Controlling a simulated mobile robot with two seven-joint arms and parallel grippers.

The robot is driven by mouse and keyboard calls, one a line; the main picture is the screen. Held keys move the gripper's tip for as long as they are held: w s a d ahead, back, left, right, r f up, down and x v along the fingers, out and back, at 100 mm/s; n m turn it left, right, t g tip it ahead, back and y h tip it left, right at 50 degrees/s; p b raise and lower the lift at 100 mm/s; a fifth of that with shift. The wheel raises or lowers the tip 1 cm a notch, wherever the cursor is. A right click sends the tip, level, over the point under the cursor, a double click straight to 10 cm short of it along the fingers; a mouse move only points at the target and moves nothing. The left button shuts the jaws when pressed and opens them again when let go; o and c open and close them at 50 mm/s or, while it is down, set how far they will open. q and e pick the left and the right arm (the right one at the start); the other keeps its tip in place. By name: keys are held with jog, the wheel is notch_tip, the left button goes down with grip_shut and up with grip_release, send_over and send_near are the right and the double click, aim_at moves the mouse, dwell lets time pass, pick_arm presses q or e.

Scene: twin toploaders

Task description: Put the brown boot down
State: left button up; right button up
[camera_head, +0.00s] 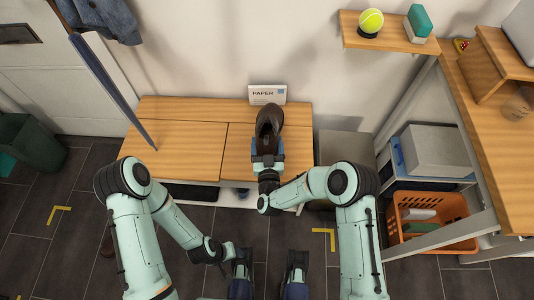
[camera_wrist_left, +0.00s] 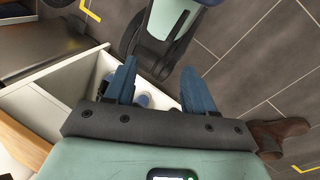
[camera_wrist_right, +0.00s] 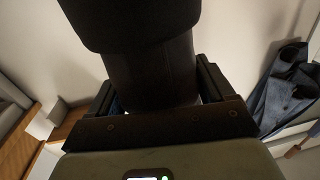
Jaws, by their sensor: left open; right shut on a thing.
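The brown boot (camera_head: 269,118) is dark and sits between the fingers of my right gripper (camera_head: 268,151), over the right part of the wooden bench (camera_head: 190,148). In the right wrist view the boot (camera_wrist_right: 158,75) fills the space between the fingers, nearly black in shadow. I cannot tell whether it touches the bench top. My left gripper (camera_wrist_left: 158,85) is open and empty, low by the front of the bench. A brown shoe or boot (camera_wrist_left: 280,134) lies on the floor at the right of the left wrist view.
A card marked PAPER (camera_head: 267,94) stands behind the boot. White cubbies (camera_wrist_left: 45,100) are under the bench. The bench's left part is bare.

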notch_tip(320, 180, down, 6)
jog(key=shift+b, duration=0.65)
jog(key=o, duration=1.4)
jog(key=shift+f, duration=0.1)
pick_arm(q)
jog(key=shift+w+a+f+t, duration=0.2)
jog(key=shift+w+a+f, duration=0.1)
jog(key=shift+w+f, duration=0.2)
jog(key=shift+w+a+f+t, duration=0.25)
jog(key=shift+w+f, duration=0.1)
jog(key=shift+w, duration=0.25)
jog(key=s+r+p, duration=0.1)
jog(key=s+d+r+g, duration=0.1)
jog(key=shift+s+d+p, duration=0.15)
jog(key=shift+s+p, duration=0.2)
jog(key=shift+p, duration=0.05)
pick_arm(e)
jog(key=s, duration=0.4)
jog(key=s+d, duration=0.1)
jog(key=s, duration=0.7)
jog(key=shift+d, duration=0.2)
jog(key=shift+f, duration=0.1)
